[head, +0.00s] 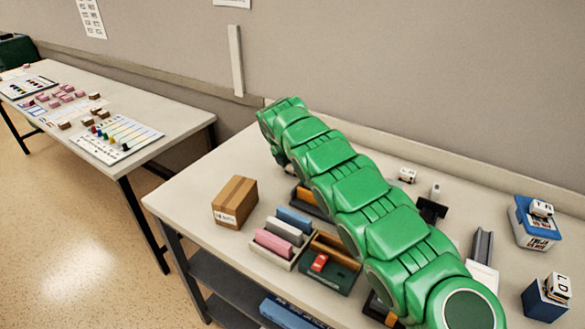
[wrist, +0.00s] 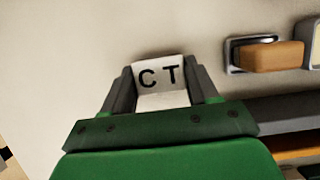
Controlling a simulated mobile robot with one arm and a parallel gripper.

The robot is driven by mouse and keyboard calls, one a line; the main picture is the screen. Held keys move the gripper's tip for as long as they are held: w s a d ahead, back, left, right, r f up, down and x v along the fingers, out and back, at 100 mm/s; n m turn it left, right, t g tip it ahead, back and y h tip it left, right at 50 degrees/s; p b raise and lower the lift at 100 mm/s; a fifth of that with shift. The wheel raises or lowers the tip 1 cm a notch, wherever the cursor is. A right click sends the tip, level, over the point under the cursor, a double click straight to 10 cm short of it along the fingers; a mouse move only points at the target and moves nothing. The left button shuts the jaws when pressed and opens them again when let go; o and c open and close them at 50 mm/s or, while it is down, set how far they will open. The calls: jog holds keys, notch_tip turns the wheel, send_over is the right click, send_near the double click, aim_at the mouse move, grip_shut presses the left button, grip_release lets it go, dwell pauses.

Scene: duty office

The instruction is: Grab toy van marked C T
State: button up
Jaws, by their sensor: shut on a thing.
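The toy van marked C T (wrist: 160,98) is white with black letters and sits between the two dark fingers of my gripper (wrist: 160,86) in the wrist view. The fingers are shut on its sides. The letters face the wrist camera, and the lower part of the van is hidden by the gripper body. In the head view my green arm stretches across the table, and I cannot make out the gripper or this van there.
On the table (head: 182,190) stand a cardboard box (head: 235,202), a rack of coloured blocks (head: 280,237) and a green tray (head: 335,278). A white van marked LD (head: 558,286) rests on a blue block at right. Another table (head: 150,108) stands at left.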

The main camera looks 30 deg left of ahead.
notch_tip(320, 180, up, 2)
jog(key=shift+r, duration=0.25)
jog(key=s+d+r, duration=0.9)
jog(key=s, duration=0.1)
jog(key=shift+s+d+r, duration=0.15)
jog(key=shift+d+r, duration=0.05)
jog(key=shift+r, duration=0.2)
dwell(0.9)
